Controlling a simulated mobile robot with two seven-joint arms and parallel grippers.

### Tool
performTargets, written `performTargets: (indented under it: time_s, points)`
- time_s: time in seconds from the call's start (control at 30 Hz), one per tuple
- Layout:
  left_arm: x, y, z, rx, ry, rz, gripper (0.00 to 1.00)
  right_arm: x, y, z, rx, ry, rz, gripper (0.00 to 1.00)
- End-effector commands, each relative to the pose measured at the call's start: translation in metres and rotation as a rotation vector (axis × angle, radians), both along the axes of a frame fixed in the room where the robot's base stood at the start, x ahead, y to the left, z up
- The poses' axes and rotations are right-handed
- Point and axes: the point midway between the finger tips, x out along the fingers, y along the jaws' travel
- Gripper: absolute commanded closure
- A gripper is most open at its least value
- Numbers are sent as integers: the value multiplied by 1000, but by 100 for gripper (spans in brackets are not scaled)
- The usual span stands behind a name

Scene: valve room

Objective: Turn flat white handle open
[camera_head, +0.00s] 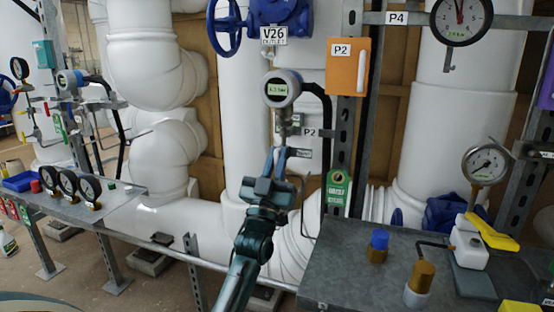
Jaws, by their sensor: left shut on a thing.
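My left gripper (277,158) reaches up in the middle of the view, just below a round digital gauge (283,88). Its fingers are closed together at a small valve fitting on the thin pipe under the gauge. A small flat, pale piece (301,153) sticks out to the right, beside the fingertips. It looks like the flat white handle, lying about level. The fingers hide the part they grip. My right gripper is not in view.
An orange box (347,67) with a white bar hangs to the upper right, and a green tag (337,188) below it. A grey bench (340,262) with a yellow-handled valve (490,232) stands right. A gauge shelf (125,192) is at left. Large white pipes fill the background.

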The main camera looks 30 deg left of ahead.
Motion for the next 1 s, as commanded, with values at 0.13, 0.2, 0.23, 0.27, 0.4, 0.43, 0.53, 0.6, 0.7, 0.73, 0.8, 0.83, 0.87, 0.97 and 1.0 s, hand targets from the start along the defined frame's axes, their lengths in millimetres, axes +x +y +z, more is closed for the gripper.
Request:
performTargets:
  time_s: [0.13,0.2,0.23,0.27,0.4,0.43,0.53,0.6,0.7,0.73,0.8,0.83,0.87,0.97,1.0]
  points:
    - [0,0,0,-12,-3,-1,100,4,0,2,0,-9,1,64]
    - [0,0,1,-13,-4,-1,100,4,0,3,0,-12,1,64]
    - [0,0,1,-13,-4,-1,100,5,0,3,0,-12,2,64]
    - [0,0,1,-13,-4,-1,100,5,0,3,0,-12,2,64]
    - [0,0,1,-13,-4,-1,100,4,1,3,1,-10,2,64]
    - [0,0,1,-13,-4,-1,100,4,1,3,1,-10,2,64]
    - [0,0,1,-13,-5,-1,83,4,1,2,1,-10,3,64]
    - [0,0,1,-12,-5,0,78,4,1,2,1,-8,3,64]
    - [0,0,1,-11,-4,-1,70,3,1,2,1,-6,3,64]
    - [0,0,1,-11,-4,-1,67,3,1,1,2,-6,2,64]
    - [0,0,1,-11,-4,0,67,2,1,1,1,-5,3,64]
    - [0,0,1,-11,-4,0,67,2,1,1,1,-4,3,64]
    - [0,0,1,-11,-4,0,67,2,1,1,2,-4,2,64]
    - [0,0,0,-11,-4,0,67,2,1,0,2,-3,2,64]
    - [-1,0,-1,-11,-3,0,67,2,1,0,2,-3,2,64]
